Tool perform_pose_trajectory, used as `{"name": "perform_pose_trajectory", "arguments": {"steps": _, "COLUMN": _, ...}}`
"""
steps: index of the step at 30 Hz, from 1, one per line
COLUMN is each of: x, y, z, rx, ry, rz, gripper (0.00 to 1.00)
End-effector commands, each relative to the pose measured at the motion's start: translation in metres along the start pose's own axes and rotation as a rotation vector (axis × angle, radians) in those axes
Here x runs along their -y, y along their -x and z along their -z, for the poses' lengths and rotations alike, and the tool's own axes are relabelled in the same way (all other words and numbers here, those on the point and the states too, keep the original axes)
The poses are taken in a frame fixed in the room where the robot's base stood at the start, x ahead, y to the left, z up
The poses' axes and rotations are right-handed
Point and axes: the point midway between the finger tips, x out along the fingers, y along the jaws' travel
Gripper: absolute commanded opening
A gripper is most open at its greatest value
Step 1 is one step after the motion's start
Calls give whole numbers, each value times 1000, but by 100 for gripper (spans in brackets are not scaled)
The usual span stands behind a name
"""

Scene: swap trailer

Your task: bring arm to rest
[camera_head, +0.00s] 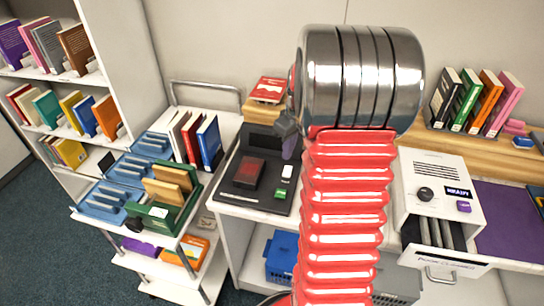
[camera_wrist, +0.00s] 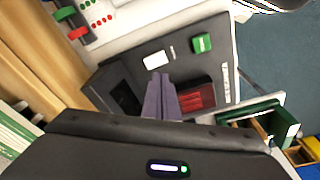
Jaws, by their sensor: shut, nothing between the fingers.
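My arm rises in the middle of the camera_head view, with red bellows and a steel joint that hide part of the counter. My gripper (camera_head: 290,148) shows just left of the arm, over the back part of a black desk device (camera_head: 228,192). In the camera_wrist view, the fingers of my gripper (camera_wrist: 160,98) are closed together with nothing between them. Behind them lies the same black device (camera_wrist: 218,60), with a red window, a white button and a green button. I cannot tell the gap between fingertips and device.
A cart on the left carries blue racks (camera_head: 125,175), a green tray (camera_head: 160,218) and upright books (camera_head: 208,140). A bookshelf (camera_head: 100,88) stands behind it. Right of my arm are a white machine (camera_head: 437,172) with an open drawer, a purple mat (camera_head: 508,222) and a row of books (camera_head: 470,105).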

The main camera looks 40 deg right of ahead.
Motion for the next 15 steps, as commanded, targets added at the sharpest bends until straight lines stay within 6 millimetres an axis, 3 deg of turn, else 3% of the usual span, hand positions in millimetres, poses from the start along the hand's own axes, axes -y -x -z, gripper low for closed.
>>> {"name": "perform_pose_trajectory", "arguments": {"steps": 9, "x": 0, "y": 0, "z": 0, "rx": 0, "ry": -12, "rz": 0, "gripper": 0}}
{"name": "perform_pose_trajectory", "arguments": {"steps": 15, "x": 1, "y": -2, "z": -2, "rx": 6, "ry": -109, "rz": 1, "gripper": 0}}
